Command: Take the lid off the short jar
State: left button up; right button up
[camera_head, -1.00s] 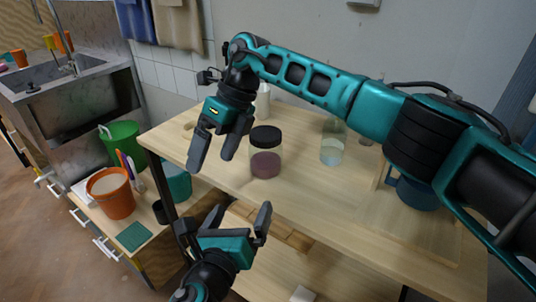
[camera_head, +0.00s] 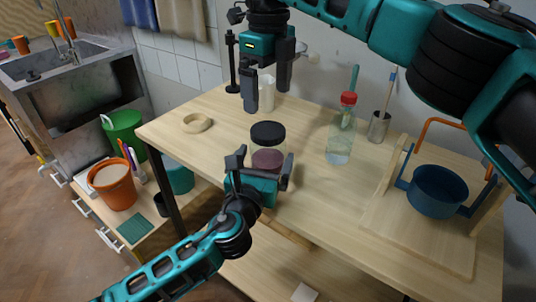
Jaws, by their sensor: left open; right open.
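The short jar (camera_head: 267,159) is clear with dark purple contents and stands upright on the wooden table. Its black lid (camera_head: 267,131) is on top. My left gripper (camera_head: 262,164) is open at the near side of the jar, its fingers reaching up on either side of the jar's lower front in the picture; I cannot tell whether they touch it. It hides the jar's lower part. My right gripper (camera_head: 268,95) is open, fingers pointing down, above and behind the lid in the picture, apart from it.
A clear bottle with a red cap (camera_head: 341,130) stands right of the jar. A metal cup with tools (camera_head: 379,127), a blue pot (camera_head: 437,190) on a wooden stand, a white bottle (camera_head: 267,93) and a wooden ring (camera_head: 197,123) are also on the table (camera_head: 330,210).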

pick_arm(q)
jog(key=shift+x, duration=2)
